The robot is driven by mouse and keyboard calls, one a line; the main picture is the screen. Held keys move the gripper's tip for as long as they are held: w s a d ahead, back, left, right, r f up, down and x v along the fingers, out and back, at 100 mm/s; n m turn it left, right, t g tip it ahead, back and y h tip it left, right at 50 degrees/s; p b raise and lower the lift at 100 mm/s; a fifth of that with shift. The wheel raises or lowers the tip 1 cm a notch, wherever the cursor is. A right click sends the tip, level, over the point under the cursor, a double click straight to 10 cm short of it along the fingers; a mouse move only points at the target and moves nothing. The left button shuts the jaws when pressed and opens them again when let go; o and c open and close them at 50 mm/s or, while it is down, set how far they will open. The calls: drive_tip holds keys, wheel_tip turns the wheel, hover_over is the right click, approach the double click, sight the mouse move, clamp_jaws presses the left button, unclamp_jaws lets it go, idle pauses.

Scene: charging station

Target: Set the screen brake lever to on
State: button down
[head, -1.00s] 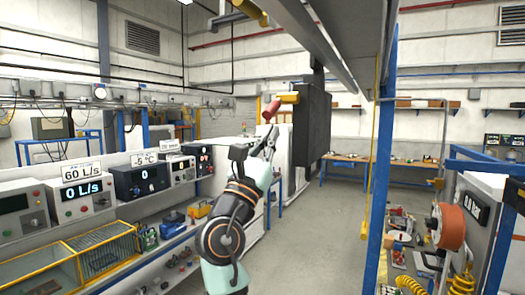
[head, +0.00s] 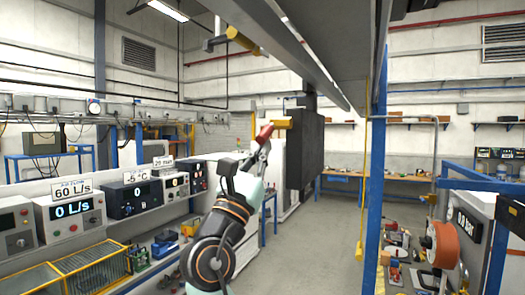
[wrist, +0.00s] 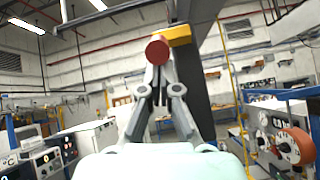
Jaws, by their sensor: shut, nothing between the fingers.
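The dark screen (head: 306,150) hangs from an overhead rail in the middle of the head view. A yellow block (head: 283,124) sticks out of its left side, with a red lever handle (head: 264,133) slanting down and left from it. In the wrist view the round red handle end (wrist: 157,50) is just above my fingertips, with the yellow block (wrist: 180,35) behind it to the right. My gripper (head: 266,147) is right below the handle; its fingers (wrist: 159,72) are shut and empty. I cannot tell whether they touch the handle.
Grey overhead beams (head: 290,50) run above the arm, one with a yellow part (head: 243,41). A bench of meters (head: 72,212) is on the left. A blue post (head: 374,190) and an orange reel (head: 441,245) are on the right. The central floor (head: 300,250) is clear.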

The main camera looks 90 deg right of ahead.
sight(257, 138)
drive_tip(key=shift+w+a+r+p, duration=0.1)
drive_tip(key=shift+a+r+p, duration=0.15)
drive_tip(key=shift+p, duration=0.2)
drive_tip(key=r+p, duration=0.1)
drive_tip(key=p, duration=0.1)
drive_tip(key=a+r+p, duration=0.1)
drive_tip(key=p, duration=0.1)
drive_tip(key=shift+w+a+r, duration=0.15)
drive_tip(key=shift+w+r, duration=0.05)
drive_tip(key=shift+w, duration=0.1)
drive_tip(key=shift+a+r+p, duration=0.2)
drive_tip(key=shift+p, duration=0.25)
drive_tip(key=shift+a+r+g, duration=0.15)
drive_tip(key=shift+r+g, duration=0.05)
drive_tip(key=shift+g, duration=0.1)
drive_tip(key=w+r+b+v, duration=0.1)
drive_tip(key=b+v, duration=0.3)
drive_tip(key=v, duration=0.7)
drive_tip(key=shift+w+a+f+b, duration=0.2)
drive_tip(key=shift+a+f+b, duration=0.1)
drive_tip(key=shift+a+b, duration=0.15)
